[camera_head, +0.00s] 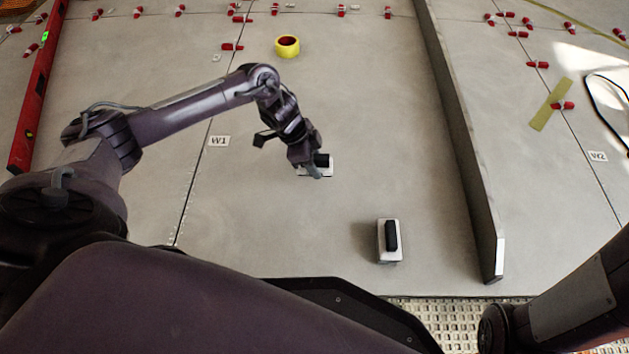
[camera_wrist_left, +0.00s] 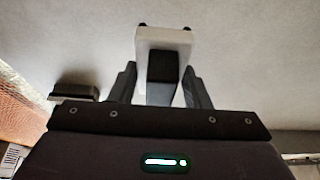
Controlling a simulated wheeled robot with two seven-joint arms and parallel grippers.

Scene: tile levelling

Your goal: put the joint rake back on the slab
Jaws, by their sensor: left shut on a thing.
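The joint rake appears to be the white block with a black handle and two small dark knobs at its far end in the left wrist view (camera_wrist_left: 165,38). My left gripper (camera_wrist_left: 160,88) is shut on its black handle. In the head view, the rake (camera_head: 322,160) is partly hidden under my left gripper (camera_head: 313,166), low over the grey slab (camera_head: 300,230). I cannot tell whether it touches the slab. My right gripper is out of view; only part of my right arm shows at the lower right.
A second white block with a black handle (camera_head: 381,238) lies on the slab nearer me. A long grey straightedge (camera_head: 462,130) stands to the right. A yellow tape roll (camera_head: 287,52) lies farther back, with several red clips beyond. A red level (camera_head: 38,95) lies at the left.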

